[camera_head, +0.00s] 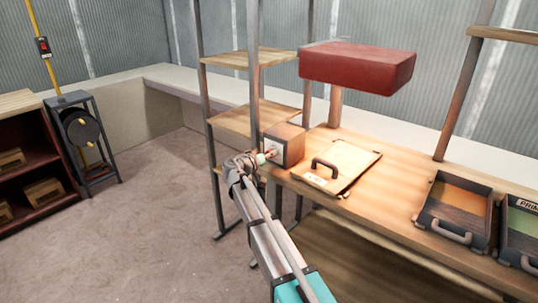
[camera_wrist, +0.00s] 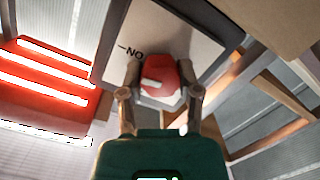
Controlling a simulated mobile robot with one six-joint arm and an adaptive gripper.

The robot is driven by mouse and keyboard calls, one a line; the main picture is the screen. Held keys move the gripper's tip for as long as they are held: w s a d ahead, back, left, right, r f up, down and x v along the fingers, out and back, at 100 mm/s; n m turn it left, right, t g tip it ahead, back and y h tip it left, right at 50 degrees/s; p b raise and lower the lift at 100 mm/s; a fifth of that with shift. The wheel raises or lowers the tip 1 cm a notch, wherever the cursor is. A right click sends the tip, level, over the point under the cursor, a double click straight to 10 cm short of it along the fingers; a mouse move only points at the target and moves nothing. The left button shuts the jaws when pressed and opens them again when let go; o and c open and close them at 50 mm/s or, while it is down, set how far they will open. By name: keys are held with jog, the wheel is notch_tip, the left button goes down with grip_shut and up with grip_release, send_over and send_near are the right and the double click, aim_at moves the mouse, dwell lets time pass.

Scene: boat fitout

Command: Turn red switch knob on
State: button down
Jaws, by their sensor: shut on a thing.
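The red switch knob (camera_wrist: 165,70) is on the pale front plate (camera_wrist: 178,32) of a box, with a white mark on the knob's left part. The plate carries dark lettering, seen turned over, that looks like "ON" with a short line, left of and above the knob. My gripper (camera_wrist: 161,84) has one finger on each side of the knob and is shut on it. In the head view the switch box (camera_head: 291,141) stands at the bench's left end, and my gripper (camera_head: 262,158) reaches its front face. The knob is mostly hidden there.
A flat wooden board with a dark handle (camera_head: 325,166) lies right of the box on the bench (camera_head: 390,190). Shelf posts (camera_head: 255,80) rise close to the box. Trays (camera_head: 455,212) sit at the right.

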jog(key=shift+m, duration=1)
jog(key=shift+c, duration=1.5)
grip_release()
jog(key=shift+a, duration=0.1)
